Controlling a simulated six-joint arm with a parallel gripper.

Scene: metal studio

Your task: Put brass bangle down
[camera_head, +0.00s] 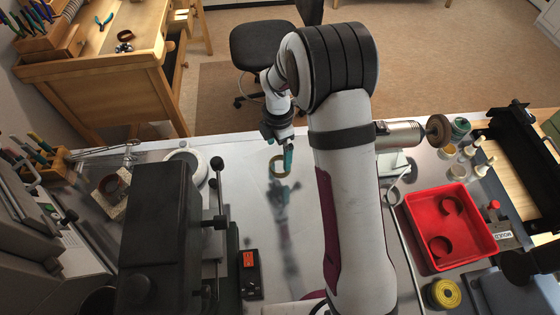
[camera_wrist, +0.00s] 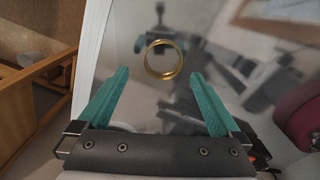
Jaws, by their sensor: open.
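The brass bangle (camera_head: 273,171) lies flat on the bare metal bench top, near its far edge. In the wrist view the whole gold ring of the bangle (camera_wrist: 147,69) shows, a little beyond the gap between the fingers. My gripper (camera_head: 287,158) is over the bench beside the bangle, at its right edge in the head view. In the wrist view my gripper (camera_wrist: 160,92) has its two teal fingers wide apart with nothing between them. The ring looks apart from both fingers.
A black machine (camera_head: 160,230) with levers stands on the left. A yellow roll (camera_head: 443,294) lies at the front right. The metal bench top (camera_head: 255,215) is clear around and in front of the bangle.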

